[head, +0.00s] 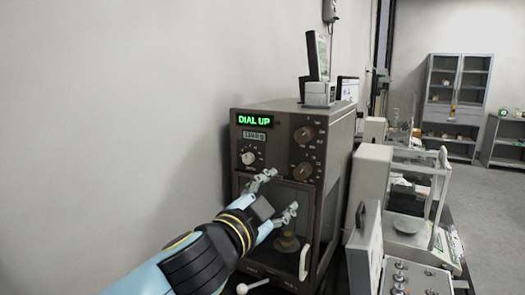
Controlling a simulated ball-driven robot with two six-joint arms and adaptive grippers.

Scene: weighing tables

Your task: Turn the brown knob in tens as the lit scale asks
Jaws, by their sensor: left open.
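The brown scale (343,134) stands against the wall, its green lit display (254,120) reading "DIAL UP". A smaller readout (255,136) below it is too small to read surely. Two brown knobs, an upper one (304,134) and a lower one (303,171), sit on the right of its front panel; their markings are too small to read. A pale knob (249,157) sits on the left. My left gripper (278,193) is open and empty, in front of the chamber window, below and left of the lower brown knob. My right gripper is out of view.
A small yellowish object (288,243) shows in the scale's chamber, beside a white handle (304,261). A white lever (254,286) sticks out below. A grey case (364,250) and a white balance (416,238) stand close on the right. Cabinets (455,98) stand far back.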

